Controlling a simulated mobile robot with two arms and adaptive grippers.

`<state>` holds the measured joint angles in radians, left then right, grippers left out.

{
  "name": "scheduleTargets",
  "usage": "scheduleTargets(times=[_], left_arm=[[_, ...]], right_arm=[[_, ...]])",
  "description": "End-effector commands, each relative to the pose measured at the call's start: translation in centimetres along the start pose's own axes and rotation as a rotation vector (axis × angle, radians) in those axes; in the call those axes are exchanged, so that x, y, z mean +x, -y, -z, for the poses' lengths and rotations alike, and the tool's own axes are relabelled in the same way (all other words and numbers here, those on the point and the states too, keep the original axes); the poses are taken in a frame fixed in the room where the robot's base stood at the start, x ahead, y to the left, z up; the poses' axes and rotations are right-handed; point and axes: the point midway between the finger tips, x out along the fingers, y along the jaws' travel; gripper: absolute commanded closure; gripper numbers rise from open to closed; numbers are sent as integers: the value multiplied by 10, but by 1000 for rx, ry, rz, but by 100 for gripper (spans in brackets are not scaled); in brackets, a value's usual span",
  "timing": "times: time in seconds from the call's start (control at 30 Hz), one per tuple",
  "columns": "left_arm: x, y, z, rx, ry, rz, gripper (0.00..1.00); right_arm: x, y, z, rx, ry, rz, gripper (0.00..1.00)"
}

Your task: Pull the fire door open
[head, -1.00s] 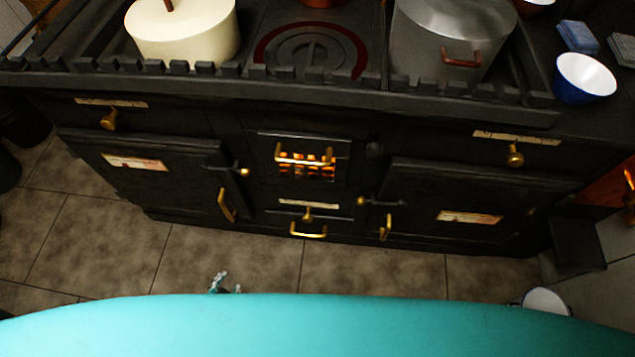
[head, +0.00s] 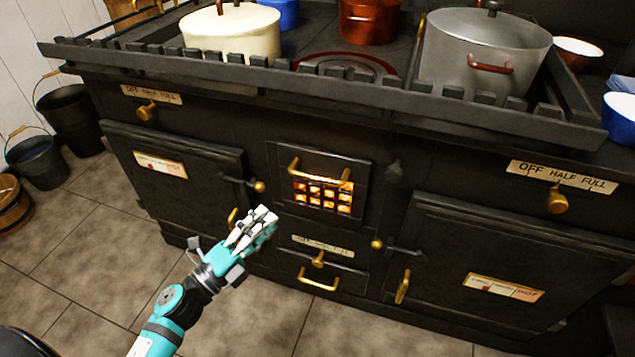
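The fire door (head: 318,188) is the small dark square door in the middle of the black stove, with a glowing barred grate and a brass handle (head: 319,175) across its upper part. It looks closed. My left gripper (head: 262,222) is in front of the stove, below and left of the fire door, apart from its handle. Its fingers overlap in the picture, so I cannot tell whether they are open or shut. It hides part of the left oven door's brass handle. My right gripper is out of view.
The left oven door (head: 185,180) and right oven door (head: 500,265) flank the fire door, each with a latch. Below it is a small drawer handle (head: 318,280). Pots stand behind the stove rail (head: 330,90). Buckets (head: 72,118) stand at the left. The tiled floor in front is clear.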

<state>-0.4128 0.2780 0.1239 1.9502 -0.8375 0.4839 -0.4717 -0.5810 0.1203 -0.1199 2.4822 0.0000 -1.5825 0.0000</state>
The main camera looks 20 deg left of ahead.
Motion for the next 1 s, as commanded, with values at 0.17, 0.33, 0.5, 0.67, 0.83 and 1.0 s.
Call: scheduleTargets(times=[0.17, 0.33, 0.5, 0.67, 0.83, 1.0], left_arm=[[40, 2, -1, 1, -1, 4, 62], [78, 2, -1, -1, 0, 4, 62], [113, 1, -1, -1, 1, 2, 62], [137, 0, -1, -2, 2, 1, 62], [150, 0, -1, -4, 2, -1, 62], [153, 0, -1, -4, 2, -1, 62]], right_arm=[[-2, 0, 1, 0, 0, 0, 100], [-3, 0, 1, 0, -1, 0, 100], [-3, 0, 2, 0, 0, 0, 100], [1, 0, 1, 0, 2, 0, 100], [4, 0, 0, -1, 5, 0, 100], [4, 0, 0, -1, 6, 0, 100]])
